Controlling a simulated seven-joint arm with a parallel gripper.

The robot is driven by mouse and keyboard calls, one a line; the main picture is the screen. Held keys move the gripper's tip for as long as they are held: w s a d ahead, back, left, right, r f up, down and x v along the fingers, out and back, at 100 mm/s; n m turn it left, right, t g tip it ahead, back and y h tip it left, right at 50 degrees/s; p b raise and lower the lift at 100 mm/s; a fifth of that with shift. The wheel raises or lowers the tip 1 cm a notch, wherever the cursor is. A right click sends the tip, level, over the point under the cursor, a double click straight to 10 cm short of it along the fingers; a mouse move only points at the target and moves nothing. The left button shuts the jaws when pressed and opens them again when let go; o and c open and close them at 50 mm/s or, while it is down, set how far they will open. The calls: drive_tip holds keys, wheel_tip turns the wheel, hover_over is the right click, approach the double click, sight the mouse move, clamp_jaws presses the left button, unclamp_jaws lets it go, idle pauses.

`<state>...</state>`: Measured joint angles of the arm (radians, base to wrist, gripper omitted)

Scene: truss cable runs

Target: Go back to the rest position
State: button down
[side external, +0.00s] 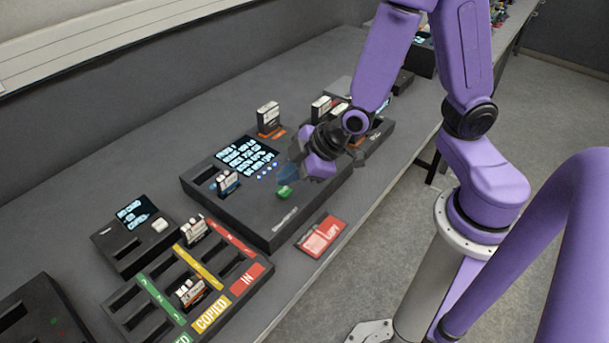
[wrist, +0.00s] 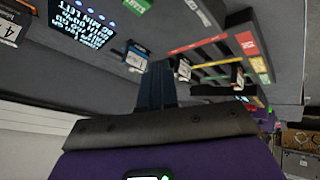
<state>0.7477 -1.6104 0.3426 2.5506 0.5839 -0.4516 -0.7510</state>
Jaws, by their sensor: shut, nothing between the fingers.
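My gripper (side external: 287,176) is shut and empty. In the side external view its bluish fingertips are low over the front part of a black console (side external: 250,218), close above a green button (side external: 285,192). I cannot tell whether they touch the button. The console has a lit text screen (side external: 246,156) and a blue-labelled card (side external: 228,183) standing in its left slot. In the wrist view the closed fingers (wrist: 155,82) point up the picture, with the screen (wrist: 83,22) at upper left and the blue-labelled card (wrist: 137,58) just beyond them.
A slotted rack (side external: 131,311) with coloured labels holds cards at the front left, beside a small card reader (side external: 118,247). A card stands upright (side external: 268,118) behind the console. A red tag (side external: 321,236) lies near the table's front edge. The back left of the table is clear.

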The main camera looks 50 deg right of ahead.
drive_tip(key=s+d+r+n+g, duration=0.1)
drive_tip(key=s+r+g, duration=0.2)
drive_tip(key=s, duration=0.4)
drive_tip(key=s+r+g, duration=0.3)
drive_tip(key=s+r, duration=0.1)
drive_tip(key=s, duration=0.4)
drive_tip(key=s+d+r+h, duration=0.2)
drive_tip(key=s+d+h, duration=0.1)
drive_tip(key=d, duration=0.3)
drive_tip(key=shift+s+d+r+g, duration=0.2)
drive_tip(key=shift+r+g, duration=0.1)
drive_tip(key=shift+g, duration=0.1)
